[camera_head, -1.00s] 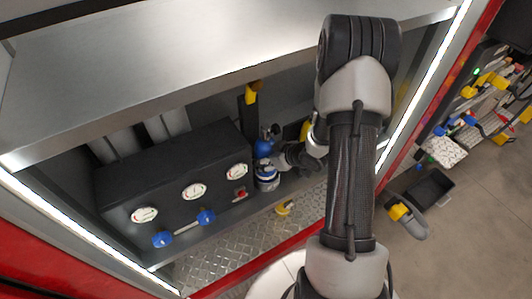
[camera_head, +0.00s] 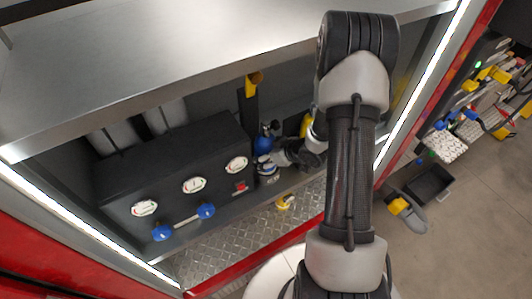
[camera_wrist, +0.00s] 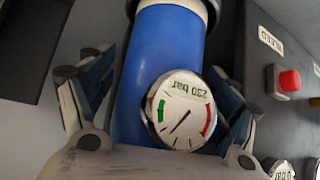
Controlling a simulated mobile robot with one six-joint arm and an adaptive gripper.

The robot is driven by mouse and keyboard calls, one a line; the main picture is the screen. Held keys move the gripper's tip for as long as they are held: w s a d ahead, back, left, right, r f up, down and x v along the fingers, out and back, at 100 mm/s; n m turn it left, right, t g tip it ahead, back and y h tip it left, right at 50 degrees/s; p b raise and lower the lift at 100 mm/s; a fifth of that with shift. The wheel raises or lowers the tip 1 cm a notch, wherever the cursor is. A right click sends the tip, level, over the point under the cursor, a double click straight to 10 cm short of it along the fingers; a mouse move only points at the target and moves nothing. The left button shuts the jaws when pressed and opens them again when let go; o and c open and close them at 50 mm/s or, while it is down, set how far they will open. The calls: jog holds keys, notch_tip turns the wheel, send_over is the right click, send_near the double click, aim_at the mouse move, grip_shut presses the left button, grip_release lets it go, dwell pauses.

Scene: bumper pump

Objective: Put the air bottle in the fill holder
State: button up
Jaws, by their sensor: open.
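In the head view the bottle's blue body (camera_head: 266,142) is at the right end of the black gauge panel, partly hidden by my gripper (camera_head: 270,163). A black upright with a yellow top (camera_head: 254,82) rises behind it. I cannot tell whether it belongs to the fill holder, nor how the bottle's base rests.
The black panel (camera_head: 170,175) carries several gauges, blue knobs and a red button (camera_head: 240,187). A steel shelf (camera_head: 200,60) hangs above. A yellow object (camera_head: 285,201) lies on the tread-plate floor. More gear stands outside at the right.

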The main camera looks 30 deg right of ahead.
jog(key=shift+r, duration=0.1)
jog(key=p+v, duration=0.2)
jog(key=v, duration=1)
notch_tip(320, 180, up, 16)
jog(key=m+g+h, duration=0.1)
jog(key=m+h, duration=0.1)
jog(key=h, duration=0.4)
jog(key=s+a+r+m+g+y, duration=0.1)
jog(key=s+a+r, duration=0.3)
jog(key=s+a, duration=0.4)
jog(key=s+a+r+g+y, duration=0.2)
jog(key=s+a+r, duration=0.2)
jog(key=s+a, duration=0.5)
jog(key=shift+s+m, duration=0.3)
jog(key=shift+m, duration=0.1)
jog(key=shift+f, duration=0.15)
